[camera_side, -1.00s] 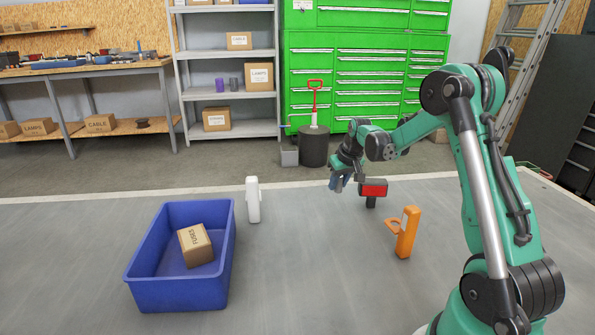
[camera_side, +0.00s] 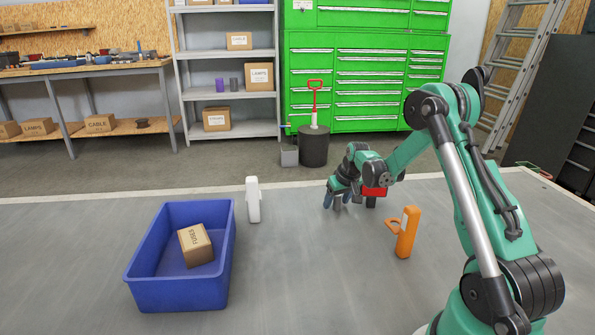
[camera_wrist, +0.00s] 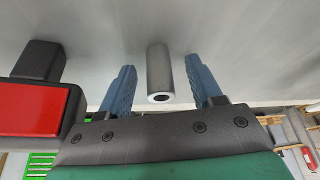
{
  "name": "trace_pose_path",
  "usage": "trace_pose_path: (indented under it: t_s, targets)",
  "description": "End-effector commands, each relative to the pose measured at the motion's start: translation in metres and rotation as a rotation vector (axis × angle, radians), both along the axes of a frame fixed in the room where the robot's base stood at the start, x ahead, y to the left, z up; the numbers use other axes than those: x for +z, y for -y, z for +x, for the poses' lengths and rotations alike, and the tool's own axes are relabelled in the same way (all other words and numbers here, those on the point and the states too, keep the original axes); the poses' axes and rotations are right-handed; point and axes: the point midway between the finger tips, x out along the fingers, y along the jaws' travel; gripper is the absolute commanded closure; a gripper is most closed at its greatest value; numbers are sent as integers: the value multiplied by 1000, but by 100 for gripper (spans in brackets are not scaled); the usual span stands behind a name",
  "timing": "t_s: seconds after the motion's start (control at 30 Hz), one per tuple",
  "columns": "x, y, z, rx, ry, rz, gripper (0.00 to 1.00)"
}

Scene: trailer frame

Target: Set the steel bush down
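The steel bush (camera_wrist: 158,72) is a grey hollow cylinder with a bright ring at its near end. In the wrist view it lies between the two blue fingers of my gripper (camera_wrist: 158,84), with a clear gap on each side. My gripper is open and not clamped on it. In the side view my gripper (camera_side: 341,200) is low over the grey table, beyond the orange piece. The bush is small there and partly covered by the fingers, so its contact with the table is hard to tell.
A red and black block (camera_wrist: 35,105) stands close beside my gripper. An orange bracket-like piece (camera_side: 407,234) and a white upright piece (camera_side: 253,200) stand on the table (camera_side: 310,270). A blue bin (camera_side: 180,290) holds a cardboard box (camera_side: 195,246). The front middle is clear.

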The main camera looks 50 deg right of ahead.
Motion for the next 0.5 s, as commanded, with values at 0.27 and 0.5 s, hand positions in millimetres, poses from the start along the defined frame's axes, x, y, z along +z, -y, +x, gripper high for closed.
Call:
trace_pose_path:
  t_s: [0.27,0.5]
  targets:
    - [2,0,0,0,0,0,42]
    - [27,-5,-9,-1,0,0,42]
